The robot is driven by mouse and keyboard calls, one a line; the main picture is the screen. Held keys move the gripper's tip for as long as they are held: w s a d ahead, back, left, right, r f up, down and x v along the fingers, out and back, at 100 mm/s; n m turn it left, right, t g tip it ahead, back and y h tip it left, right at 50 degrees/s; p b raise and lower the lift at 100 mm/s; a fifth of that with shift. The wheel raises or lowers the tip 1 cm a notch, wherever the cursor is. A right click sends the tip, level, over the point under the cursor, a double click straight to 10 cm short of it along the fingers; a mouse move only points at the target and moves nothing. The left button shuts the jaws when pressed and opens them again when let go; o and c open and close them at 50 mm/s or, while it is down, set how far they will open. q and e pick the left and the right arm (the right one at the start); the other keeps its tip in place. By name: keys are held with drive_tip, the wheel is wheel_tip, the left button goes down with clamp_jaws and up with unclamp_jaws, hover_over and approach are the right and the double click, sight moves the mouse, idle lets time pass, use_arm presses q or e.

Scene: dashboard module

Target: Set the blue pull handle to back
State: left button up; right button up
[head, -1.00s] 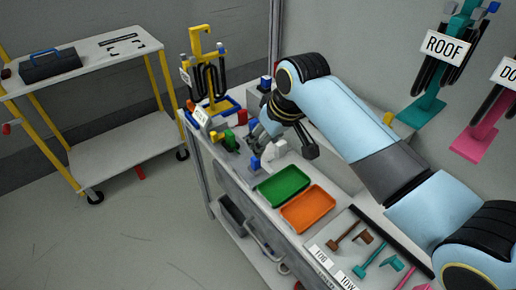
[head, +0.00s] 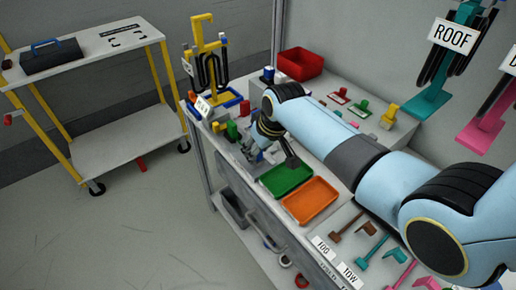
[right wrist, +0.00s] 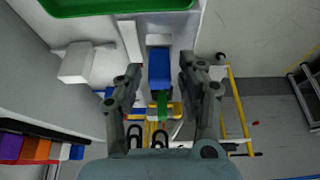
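The blue pull handle (right wrist: 159,70) is a blue block in the right wrist view, on a pale base at the upper middle. My right gripper (right wrist: 160,75) has its two dark fingers spread to either side of it, with visible gaps on both sides. I cannot tell how deep the handle sits between them. In the head view my right gripper (head: 256,148) points down over the left end of the bench, and it largely hides the handle there. My left gripper is not in view.
A green handle (head: 232,131) stands close to the left of the gripper. A green tray (head: 286,178) and an orange tray (head: 310,200) lie nearer on the bench. A yellow rack (head: 208,60) and a red bin (head: 299,64) stand behind.

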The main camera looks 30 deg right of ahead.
drive_tip(key=shift+c, duration=1)
clamp_jaws()
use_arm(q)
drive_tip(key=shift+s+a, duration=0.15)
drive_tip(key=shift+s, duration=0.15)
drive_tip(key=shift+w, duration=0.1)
use_arm(e)
drive_tip(key=shift+w, duration=0.25)
drive_tip(key=b, duration=0.3)
hover_over(242, 146)
drive_tip(key=s, duration=0.2)
drive_tip(key=shift+d, duration=0.15)
use_arm(q)
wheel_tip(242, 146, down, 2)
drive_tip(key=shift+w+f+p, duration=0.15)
drive_tip(key=shift+p, duration=0.15)
use_arm(e)
drive_tip(key=shift+s, duration=0.1)
